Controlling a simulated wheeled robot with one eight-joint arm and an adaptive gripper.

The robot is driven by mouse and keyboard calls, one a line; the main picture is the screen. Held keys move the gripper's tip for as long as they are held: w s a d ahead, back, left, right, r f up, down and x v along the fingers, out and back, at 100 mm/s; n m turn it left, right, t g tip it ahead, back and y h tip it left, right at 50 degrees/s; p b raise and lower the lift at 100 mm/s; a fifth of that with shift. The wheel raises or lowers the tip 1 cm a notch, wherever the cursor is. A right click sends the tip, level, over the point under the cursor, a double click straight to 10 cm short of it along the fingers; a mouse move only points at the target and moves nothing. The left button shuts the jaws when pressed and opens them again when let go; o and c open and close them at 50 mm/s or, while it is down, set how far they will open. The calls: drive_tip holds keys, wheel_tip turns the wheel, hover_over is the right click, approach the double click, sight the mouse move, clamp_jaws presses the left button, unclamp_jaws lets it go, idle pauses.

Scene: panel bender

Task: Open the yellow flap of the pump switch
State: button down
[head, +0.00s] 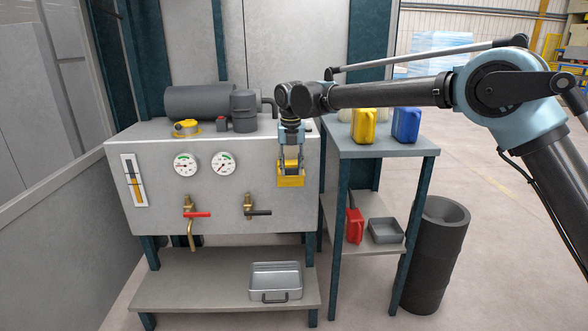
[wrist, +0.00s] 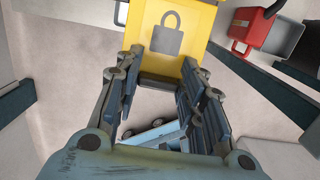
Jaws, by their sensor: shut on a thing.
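The yellow flap (head: 291,182) of the pump switch is at the right end of the grey cabinet's front. In the wrist view the flap (wrist: 172,20) fills the top middle and carries a dark padlock sign. My gripper (head: 291,168) points down at the flap from above. In the wrist view my gripper (wrist: 162,66) has one finger on each side of the flap's near edge and is shut on it. The switch behind the flap is hidden, and I cannot tell how far the flap is tilted.
The grey cabinet (head: 150,210) bears two gauges and two valves, with a red lever (head: 197,214) and a black lever (head: 258,212). A side table (head: 385,150) with yellow and blue jugs stands close on the right. A metal tray (head: 276,280) lies on the low shelf.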

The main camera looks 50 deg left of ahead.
drive_tip(key=shift+w, duration=0.3)
drive_tip(key=c, duration=1.2)
unclamp_jaws()
drive_tip(key=shift+a, duration=0.1)
drive_tip(key=shift+o, duration=0.8)
drive_tip(key=shift+s, duration=0.1)
wheel_tip(320, 180, up, 12)
drive_tip(key=d, duration=0.1)
drive_tip(key=shift+s, duration=0.3)
